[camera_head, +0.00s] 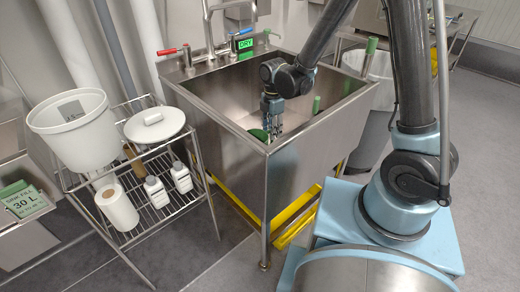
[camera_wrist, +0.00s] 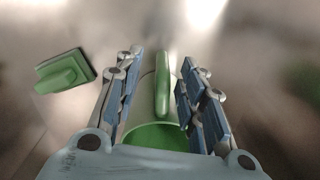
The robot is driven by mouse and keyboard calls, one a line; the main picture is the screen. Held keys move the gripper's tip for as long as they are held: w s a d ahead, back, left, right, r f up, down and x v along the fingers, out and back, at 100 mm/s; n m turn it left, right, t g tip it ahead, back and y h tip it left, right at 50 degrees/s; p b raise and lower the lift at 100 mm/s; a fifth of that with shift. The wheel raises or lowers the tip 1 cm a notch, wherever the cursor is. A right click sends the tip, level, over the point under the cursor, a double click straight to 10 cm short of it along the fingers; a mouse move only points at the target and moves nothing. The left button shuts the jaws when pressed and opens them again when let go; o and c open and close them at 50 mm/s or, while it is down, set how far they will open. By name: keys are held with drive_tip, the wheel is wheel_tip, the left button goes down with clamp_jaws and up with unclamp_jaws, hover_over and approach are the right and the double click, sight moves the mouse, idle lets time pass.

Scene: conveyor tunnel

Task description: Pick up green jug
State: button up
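The green jug shows in the wrist view as a green inside (camera_wrist: 155,136) with an upright green handle (camera_wrist: 162,88) above it. My gripper (camera_wrist: 159,72) is open, with one finger on each side of the handle. A gap shows on the left of the handle; the right finger is close to it, and I cannot tell if they touch. In the head view my gripper (camera_head: 272,116) points down inside the steel sink. A bit of the green jug (camera_head: 258,134) shows beside it; the rest is hidden by the gripper and the sink's front wall.
A green block with a dark edge (camera_wrist: 66,72) lies left of the gripper. The sink (camera_head: 215,100) walls surround the gripper. A wire rack (camera_head: 165,205) with a white bucket (camera_head: 75,130) stands left. A green upright item (camera_head: 316,105) is at the sink's right.

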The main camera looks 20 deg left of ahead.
drive_tip(key=shift+d+f, duration=0.2)
drive_tip(key=shift+f, duration=1.8)
